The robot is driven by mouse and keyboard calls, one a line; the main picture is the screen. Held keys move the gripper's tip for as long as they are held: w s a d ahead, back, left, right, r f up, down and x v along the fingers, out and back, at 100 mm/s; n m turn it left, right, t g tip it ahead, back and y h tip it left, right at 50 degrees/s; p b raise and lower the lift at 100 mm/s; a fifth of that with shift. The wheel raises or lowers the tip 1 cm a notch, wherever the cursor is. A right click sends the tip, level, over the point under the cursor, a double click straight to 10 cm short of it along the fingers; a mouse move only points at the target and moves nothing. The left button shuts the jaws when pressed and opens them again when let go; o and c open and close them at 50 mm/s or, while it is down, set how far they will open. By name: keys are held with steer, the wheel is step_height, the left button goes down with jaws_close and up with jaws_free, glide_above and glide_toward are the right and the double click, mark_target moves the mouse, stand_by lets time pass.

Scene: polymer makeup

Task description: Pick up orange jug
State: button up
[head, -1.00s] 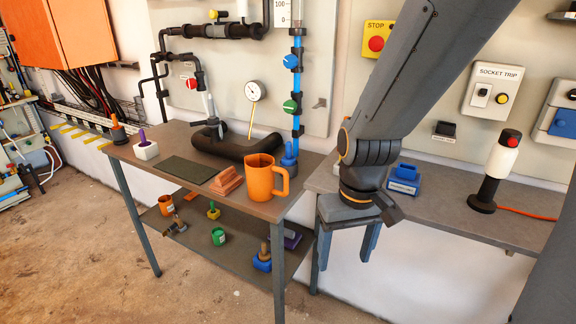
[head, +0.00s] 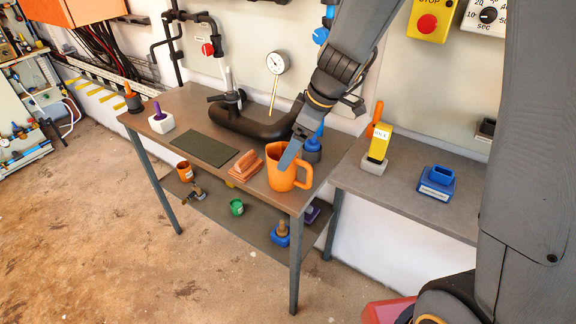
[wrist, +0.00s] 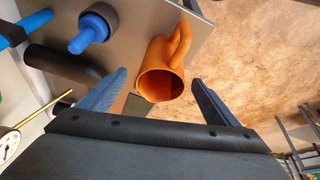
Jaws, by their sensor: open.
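The orange jug (head: 284,175) stands upright at the front right corner of the left table, its handle to the right. In the wrist view the jug (wrist: 165,75) shows its open, empty-looking mouth, with the handle pointing up and right. My gripper (head: 291,152) is over the jug in the head view, and one blue-grey finger covers part of its rim. In the wrist view my gripper (wrist: 160,84) is open, with the jug ahead between the two fingers. The fingers do not grip it; whether they touch it is unclear.
An orange stack of blocks (head: 246,166) sits just left of the jug. A black bent pipe (head: 250,126) and a blue knobbed part (head: 312,150) stand behind. A yellow block (head: 379,143) and a blue holder (head: 437,184) are on the right table. A dark mat (head: 210,148) lies left.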

mark_target(291, 171)
steer(key=x, duration=0.2)
steer(key=p+x, duration=0.1)
steer(key=x, duration=0.3)
steer(key=shift+s+d+f+p, duration=0.2)
steer(key=shift+s+d+p, duration=0.05)
steer(key=shift+s+p, duration=0.1)
steer(key=shift+w+a+f, duration=0.2)
steer(key=shift+a+f, duration=0.05)
steer(key=shift+f, duration=0.3)
steer(key=c, duration=1.2)
steer(key=shift+o, duration=0.2)
steer(key=shift+r, duration=0.15)
